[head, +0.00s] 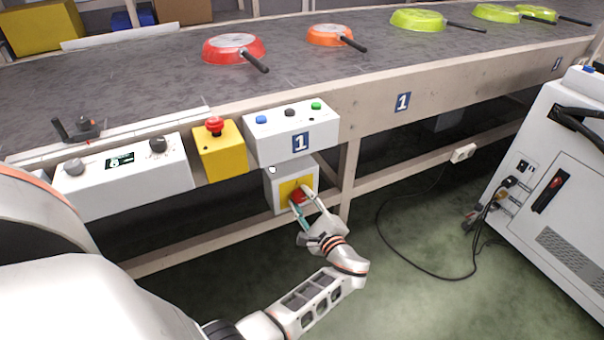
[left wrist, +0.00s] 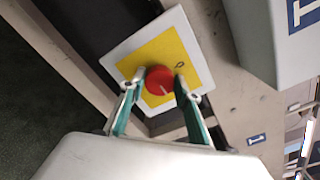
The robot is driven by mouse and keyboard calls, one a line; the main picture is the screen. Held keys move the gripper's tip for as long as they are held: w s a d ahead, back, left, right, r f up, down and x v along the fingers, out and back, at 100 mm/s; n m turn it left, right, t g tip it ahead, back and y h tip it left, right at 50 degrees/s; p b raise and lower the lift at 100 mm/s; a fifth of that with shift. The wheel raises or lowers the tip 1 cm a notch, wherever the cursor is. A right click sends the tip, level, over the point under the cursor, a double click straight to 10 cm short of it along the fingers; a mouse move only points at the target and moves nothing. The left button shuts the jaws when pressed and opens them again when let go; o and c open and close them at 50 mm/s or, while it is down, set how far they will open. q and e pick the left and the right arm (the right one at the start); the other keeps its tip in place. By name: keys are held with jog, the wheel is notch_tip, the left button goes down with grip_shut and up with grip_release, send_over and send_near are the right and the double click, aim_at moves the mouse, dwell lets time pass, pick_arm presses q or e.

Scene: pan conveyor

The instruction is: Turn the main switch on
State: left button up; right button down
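The main switch is a red rotary knob (head: 297,196) on a yellow plate (head: 287,188), on the front of a small pale box (head: 270,180) below the conveyor's edge. In the left wrist view the red knob (left wrist: 160,80) has a small light mark at its lower right. My left gripper (head: 299,198) is at the knob, with one fingertip on each side. In the left wrist view the fingertips (left wrist: 160,82) lie close against the knob's sides and seem to grip it. The fingers partly hide the knob in the head view. My right gripper is not in view.
Above the switch are a button box (head: 270,147), a yellow emergency-stop box (head: 222,165) and a control panel (head: 95,192). The conveyor (head: 160,75) carries several pans, including a red one (head: 222,50). A white cabinet (head: 560,215) stands at right. The floor between is mostly clear, with a cable.

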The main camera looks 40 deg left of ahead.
pick_arm(q)
jog(key=shift+o, duration=1)
jog(key=shift+d, duration=0.1)
jog(key=v, duration=0.7)
jog(key=shift+d, duration=0.2)
